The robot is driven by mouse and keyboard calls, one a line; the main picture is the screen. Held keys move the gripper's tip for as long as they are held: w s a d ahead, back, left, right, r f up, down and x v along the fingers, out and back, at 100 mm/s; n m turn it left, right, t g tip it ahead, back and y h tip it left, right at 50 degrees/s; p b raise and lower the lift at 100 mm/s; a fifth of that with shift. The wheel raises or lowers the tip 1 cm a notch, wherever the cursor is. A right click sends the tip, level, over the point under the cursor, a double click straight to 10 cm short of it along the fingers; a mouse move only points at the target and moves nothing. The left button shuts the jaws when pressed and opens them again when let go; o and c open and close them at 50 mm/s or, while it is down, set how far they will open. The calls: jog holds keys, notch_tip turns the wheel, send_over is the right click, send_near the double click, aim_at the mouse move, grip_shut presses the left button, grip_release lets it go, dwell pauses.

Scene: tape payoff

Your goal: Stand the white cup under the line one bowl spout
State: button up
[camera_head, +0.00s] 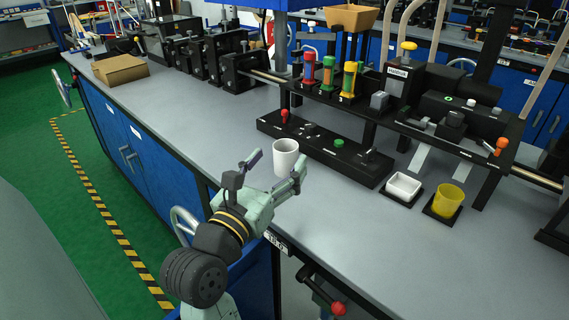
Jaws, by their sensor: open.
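The white cup (285,157) is upright at the near side of the bench, left of the black control strip. My gripper (279,158) is open, with one finger on each side of the cup. From this angle I cannot tell whether the fingers touch it. Two grey slanted chutes, a left one (419,159) and a right one (461,177), hang from the black machine at the right. I cannot tell which is the line one bowl spout. Below them are a white square dish (403,187) and a yellow cup (448,201), each on a black pad.
The black control strip (325,152), with red and green knobs, lies between the cup and the chutes. Red, green and yellow columns (328,74) stand behind it. A cardboard box (120,70) is at the far left. The bench front right of my gripper is clear.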

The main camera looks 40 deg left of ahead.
aim_at(281, 153)
jog(key=shift+n+g+y, duration=0.3)
jog(key=shift+g+y, duration=0.1)
jog(key=shift+g, duration=0.5)
jog(key=a+f, duration=0.2)
jog(key=f, duration=0.1)
jog(key=shift+w+a+f, duration=0.1)
jog(key=shift+a+f, duration=0.05)
jog(key=shift+f, duration=0.05)
jog(key=p+x, duration=0.1)
jog(key=x, duration=0.3)
jog(key=shift+w+a, duration=0.1)
jog(key=shift+w, duration=0.1)
jog(key=p+x, duration=0.2)
jog(key=x, duration=0.3)
jog(key=shift+s+a+r, duration=0.1)
jog(key=shift+r, duration=0.05)
jog(key=shift+w+a, duration=0.1)
jog(key=shift+w, duration=0.25)
jog(key=shift+c, duration=0.3)
jog(key=c, duration=1.3)
